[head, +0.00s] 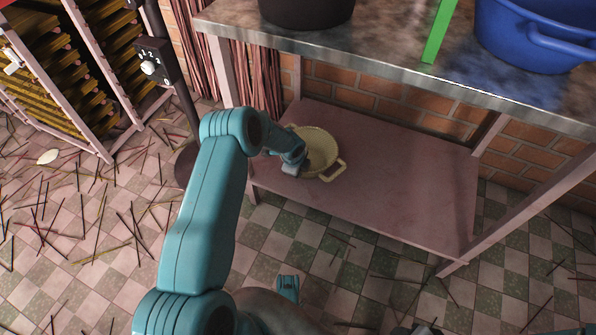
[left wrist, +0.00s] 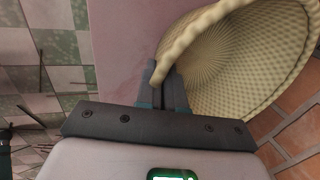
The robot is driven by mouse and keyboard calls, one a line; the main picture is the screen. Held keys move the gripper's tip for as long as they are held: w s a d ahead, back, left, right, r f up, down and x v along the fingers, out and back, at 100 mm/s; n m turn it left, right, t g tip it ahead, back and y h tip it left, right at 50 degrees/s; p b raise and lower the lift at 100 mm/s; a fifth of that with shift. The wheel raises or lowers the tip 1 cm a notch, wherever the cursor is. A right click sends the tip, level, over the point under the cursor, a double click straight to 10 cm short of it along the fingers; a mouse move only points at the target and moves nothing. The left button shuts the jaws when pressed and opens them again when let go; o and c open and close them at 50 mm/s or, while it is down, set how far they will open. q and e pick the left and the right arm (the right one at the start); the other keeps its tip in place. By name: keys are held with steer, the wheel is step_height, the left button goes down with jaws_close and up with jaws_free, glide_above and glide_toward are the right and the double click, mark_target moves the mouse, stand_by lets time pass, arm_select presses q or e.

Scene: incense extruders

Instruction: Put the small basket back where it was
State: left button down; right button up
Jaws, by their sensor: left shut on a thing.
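The small basket (head: 322,142) is pale yellow and woven, with a loop handle showing at its front right. It is at the left part of the pink lower shelf (head: 400,185) of the table. I cannot tell whether it rests on the shelf or hangs just above it. My left gripper (head: 296,166) is at the basket's near left side. In the left wrist view, the fingers of the left gripper (left wrist: 165,82) are shut on the rim of the basket (left wrist: 245,60), which looks tilted in that view.
The metal tabletop (head: 385,62) overhangs the shelf and carries a dark pot (head: 305,10), a green upright piece (head: 439,32) and a blue tub (head: 530,35). A post with a switch box (head: 154,62) stands left. Incense sticks litter the tiled floor. The shelf's right part is clear.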

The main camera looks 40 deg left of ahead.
arm_select(q)
steer(key=shift+r, duration=0.15)
steer(key=c, duration=1.3)
jaws_free()
steer(key=shift+o, duration=0.2)
